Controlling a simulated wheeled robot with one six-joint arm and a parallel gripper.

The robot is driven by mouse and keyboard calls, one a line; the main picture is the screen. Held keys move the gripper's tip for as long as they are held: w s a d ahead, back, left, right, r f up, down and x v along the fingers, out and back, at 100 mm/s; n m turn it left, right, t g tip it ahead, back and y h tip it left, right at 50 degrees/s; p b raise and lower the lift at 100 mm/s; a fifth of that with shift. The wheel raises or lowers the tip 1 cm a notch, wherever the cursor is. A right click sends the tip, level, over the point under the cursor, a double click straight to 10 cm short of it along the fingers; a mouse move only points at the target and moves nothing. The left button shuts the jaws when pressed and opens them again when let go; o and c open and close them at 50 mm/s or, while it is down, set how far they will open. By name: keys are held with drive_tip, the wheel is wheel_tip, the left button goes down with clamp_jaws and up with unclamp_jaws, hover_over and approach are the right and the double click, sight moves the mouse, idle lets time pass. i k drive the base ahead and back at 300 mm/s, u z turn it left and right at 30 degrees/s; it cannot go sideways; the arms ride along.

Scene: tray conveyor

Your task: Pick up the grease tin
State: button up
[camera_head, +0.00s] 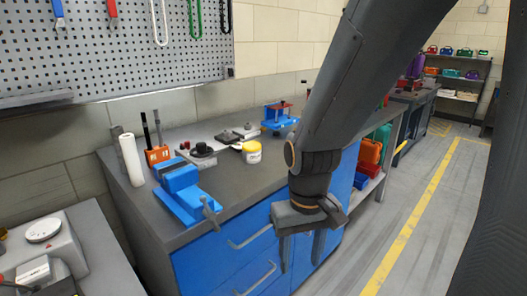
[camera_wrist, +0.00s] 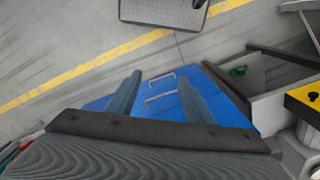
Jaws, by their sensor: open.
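A small round tin (camera_head: 251,153), white with yellow, stands upright on the dark workbench top (camera_head: 245,182); it looks like the grease tin, though its label is too small to read. My gripper (camera_head: 301,268) hangs in front of the bench's blue drawers, to the right of the tin and nearer the camera, with fingers pointing down. It is open and empty, and touches nothing that I can see. In the wrist view, my gripper (camera_wrist: 158,80) shows two spread fingers over the blue drawer fronts (camera_wrist: 160,95). The tin does not show in the wrist view.
A blue vise (camera_head: 183,190) sits at the bench's front left. A paper roll (camera_head: 131,160) and an orange tool holder (camera_head: 158,155) stand behind it. A small blue device (camera_head: 279,118) is behind the tin. The bench top right of the tin is clear.

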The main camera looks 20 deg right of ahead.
sight(251, 150)
drive_tip(key=z, duration=1.65)
drive_tip(key=i, duration=1.05)
drive_tip(key=u, duration=2.6)
